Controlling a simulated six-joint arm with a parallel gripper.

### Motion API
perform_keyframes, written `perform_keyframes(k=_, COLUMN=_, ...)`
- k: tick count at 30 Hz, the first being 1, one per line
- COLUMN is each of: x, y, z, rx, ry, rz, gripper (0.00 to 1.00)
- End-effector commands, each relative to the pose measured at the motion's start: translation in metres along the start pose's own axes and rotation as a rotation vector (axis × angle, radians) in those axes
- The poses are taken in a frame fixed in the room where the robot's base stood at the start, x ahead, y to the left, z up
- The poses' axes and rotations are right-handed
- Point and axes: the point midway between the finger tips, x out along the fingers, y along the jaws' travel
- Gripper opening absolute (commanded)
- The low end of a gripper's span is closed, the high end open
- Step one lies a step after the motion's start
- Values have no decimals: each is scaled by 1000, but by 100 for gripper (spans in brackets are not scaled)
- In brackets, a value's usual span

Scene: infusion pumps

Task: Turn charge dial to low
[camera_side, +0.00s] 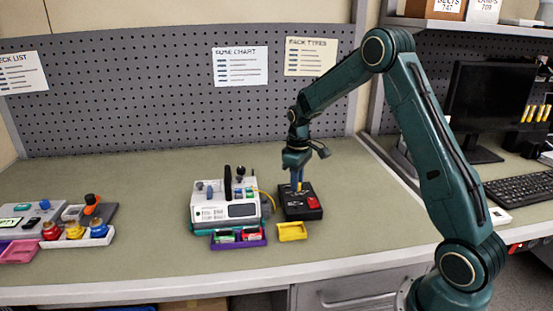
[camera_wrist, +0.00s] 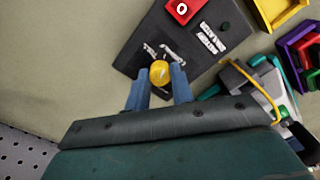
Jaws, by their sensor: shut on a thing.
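The charger is a black box (camera_side: 291,211) on the bench with a red switch (camera_side: 313,203) on its top; in the wrist view the box (camera_wrist: 150,29) shows the red switch (camera_wrist: 182,9) and white label marks. My gripper (camera_side: 297,186) points down over the back part of the box. In the wrist view my gripper (camera_wrist: 160,80) has its two blue fingers on either side of a yellow round dial (camera_wrist: 159,71), shut on it. White markings lie just beyond the dial. The dial's pointer and setting cannot be read.
A white infusion pump (camera_side: 215,209) stands just left of the box, with a yellow cable (camera_side: 265,194) between them. A yellow tray (camera_side: 292,232) and a purple tray (camera_side: 238,239) sit in front. Bench right of the box is clear.

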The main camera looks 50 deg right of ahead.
Motion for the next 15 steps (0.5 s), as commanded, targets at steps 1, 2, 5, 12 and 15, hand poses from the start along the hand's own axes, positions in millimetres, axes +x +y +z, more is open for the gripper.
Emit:
perform_keyframes(k=1, x=0, y=0, z=0, rx=14, ry=0, rz=0, gripper=0)
perform_keyframes(k=2, x=0, y=0, z=0, rx=26, ry=0, rz=0, gripper=0)
perform_keyframes(k=5, x=0, y=0, z=0, rx=75, ry=0, rz=0, gripper=0)
perform_keyframes(k=12, x=-1, y=0, z=0, rx=246, ry=1, rz=0, gripper=0)
perform_keyframes(k=15, x=-1, y=0, z=0, rx=331, ry=1, rz=0, gripper=0)
